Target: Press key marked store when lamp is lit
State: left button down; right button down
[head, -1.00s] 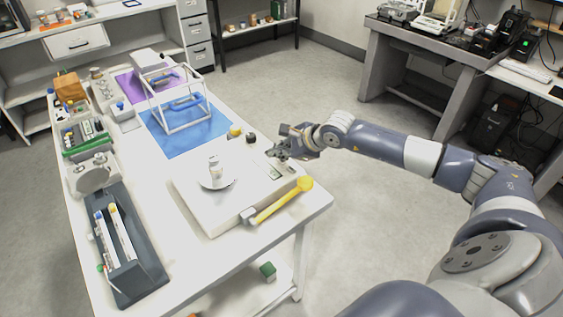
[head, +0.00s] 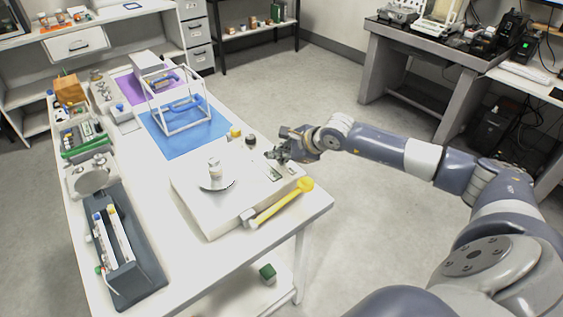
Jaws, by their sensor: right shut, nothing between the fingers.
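A white balance (head: 207,205) stands on the white table, with a round metal pan (head: 217,184) on it. A small white bottle (head: 214,168) stands on the pan. A small display (head: 274,173) and a key area (head: 292,167) show at its right side, too small to read; I cannot make out which key is marked store or whether a lamp is lit. My right gripper (head: 272,155) is shut and empty, just above the display end of the balance. I cannot tell whether it touches the balance. My left gripper is not in view.
A yellow-handled tool (head: 281,203) lies along the balance's front right edge. Yellow (head: 235,132) and black (head: 251,140) small items stand behind it. A white frame (head: 181,129) stands on a blue mat (head: 163,143). A dark rack (head: 139,278) with tubes is at the left.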

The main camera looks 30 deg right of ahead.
aim_at(280, 165)
jog(key=shift+f, duration=0.15)
dwell(0.5)
jog(key=shift+r, duration=0.8)
notch_tip(280, 165, up, 5)
jog(key=shift+p, duration=1.2)
